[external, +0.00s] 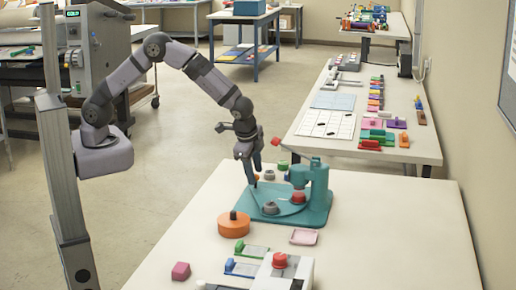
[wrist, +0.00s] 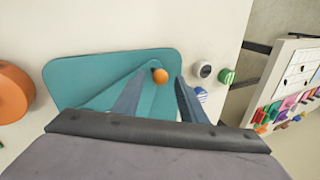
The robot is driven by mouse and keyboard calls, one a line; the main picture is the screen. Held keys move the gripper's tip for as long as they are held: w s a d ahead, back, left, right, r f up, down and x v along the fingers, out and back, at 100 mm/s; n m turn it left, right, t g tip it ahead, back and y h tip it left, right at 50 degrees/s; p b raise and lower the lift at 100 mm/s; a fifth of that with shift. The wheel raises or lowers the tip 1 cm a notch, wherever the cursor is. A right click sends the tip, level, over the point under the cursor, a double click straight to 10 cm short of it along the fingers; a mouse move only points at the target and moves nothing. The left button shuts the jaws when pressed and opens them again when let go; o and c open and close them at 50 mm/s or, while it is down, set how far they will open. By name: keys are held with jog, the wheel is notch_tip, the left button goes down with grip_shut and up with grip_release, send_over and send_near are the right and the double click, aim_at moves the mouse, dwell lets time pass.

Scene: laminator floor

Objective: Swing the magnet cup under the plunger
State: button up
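A teal press stands on the near table, with a teal base plate (external: 312,218), an upright column (external: 318,185) and a red-tipped lever (external: 275,141). A red part (external: 298,197), perhaps the plunger, sits beside the column. A grey round piece (external: 270,208) on the plate may be the magnet cup. In the wrist view, a teal swing arm (wrist: 105,100) lies across the plate (wrist: 68,75) with an orange knob (wrist: 160,76) at one end. My gripper (external: 254,182) is open above this end; its fingers (wrist: 157,88) lie either side of the knob, apparently without gripping it.
An orange disc (external: 234,228) with a dark knob stands left of the plate. A pink tray (external: 304,237) and a red-knobbed device (external: 282,272) are nearer. The table's right side is clear.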

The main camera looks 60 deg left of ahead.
jog(key=shift+w+a+f, duration=0.1)
jog(key=shift+f, duration=0.25)
jog(key=shift+c, duration=0.3)
grip_shut()
